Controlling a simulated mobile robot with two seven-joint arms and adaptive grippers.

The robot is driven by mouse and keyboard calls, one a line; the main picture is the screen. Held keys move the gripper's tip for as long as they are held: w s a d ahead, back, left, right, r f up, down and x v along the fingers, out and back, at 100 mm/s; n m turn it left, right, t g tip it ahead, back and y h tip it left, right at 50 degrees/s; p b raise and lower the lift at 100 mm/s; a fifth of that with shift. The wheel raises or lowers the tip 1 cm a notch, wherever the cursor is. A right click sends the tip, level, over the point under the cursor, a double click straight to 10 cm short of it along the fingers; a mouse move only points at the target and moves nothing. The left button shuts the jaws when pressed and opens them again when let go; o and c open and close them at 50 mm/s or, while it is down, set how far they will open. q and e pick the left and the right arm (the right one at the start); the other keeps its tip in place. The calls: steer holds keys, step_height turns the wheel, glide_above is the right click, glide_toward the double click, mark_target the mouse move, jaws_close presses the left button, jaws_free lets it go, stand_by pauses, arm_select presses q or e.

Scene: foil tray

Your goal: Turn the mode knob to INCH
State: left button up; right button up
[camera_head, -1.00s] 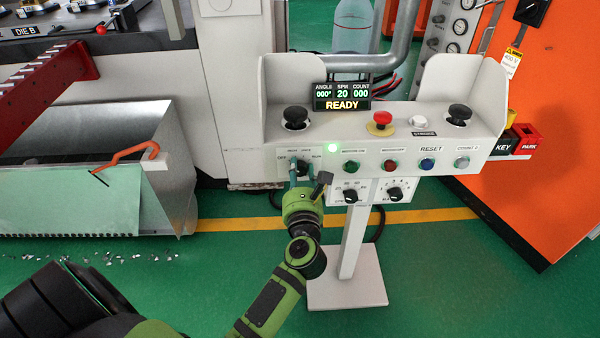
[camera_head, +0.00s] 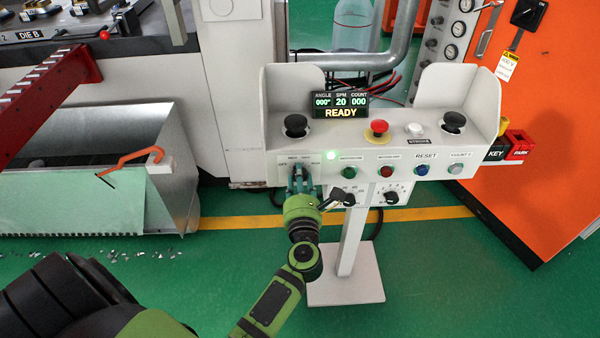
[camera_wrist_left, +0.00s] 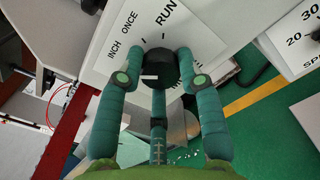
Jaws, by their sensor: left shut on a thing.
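The mode knob (camera_wrist_left: 160,66) is black and round with a white line on its face. It sits on a white label plate (camera_wrist_left: 110,72) with INCH, ONCE and RUN printed around it in the left wrist view. The white line points toward the left of that view; I cannot tell which position it marks, since a finger hides part of the plate. My left gripper (camera_wrist_left: 159,68) is shut on the knob, with one teal finger on each side. In the head view my left gripper (camera_head: 300,174) covers most of the knob at the panel's left end.
A second selector knob (camera_head: 390,198) sits below. A metal bin (camera_head: 165,150) stands left; an orange cabinet (camera_head: 540,130) stands right.

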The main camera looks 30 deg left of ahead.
arm_select(q)
steer(key=m+p, duration=0.1)
steer(key=m, duration=0.1)
steer(key=shift+m+p, duration=0.35)
steer(key=shift+m, duration=0.05)
arm_select(e)
steer(key=shift+s+d+r, duration=0.1)
steer(key=shift+s+r, duration=0.15)
steer(key=shift+r, duration=0.3)
steer(key=shift+s+r, duration=0.2)
steer(key=shift+r, duration=0.3)
steer(key=shift+s, duration=0.1)
arm_select(q)
steer(key=o, duration=1.1)
steer(key=shift+o, duration=0.2)
arm_select(e)
steer(key=shift+s, duration=0.35)
steer(key=shift+d, duration=0.1)
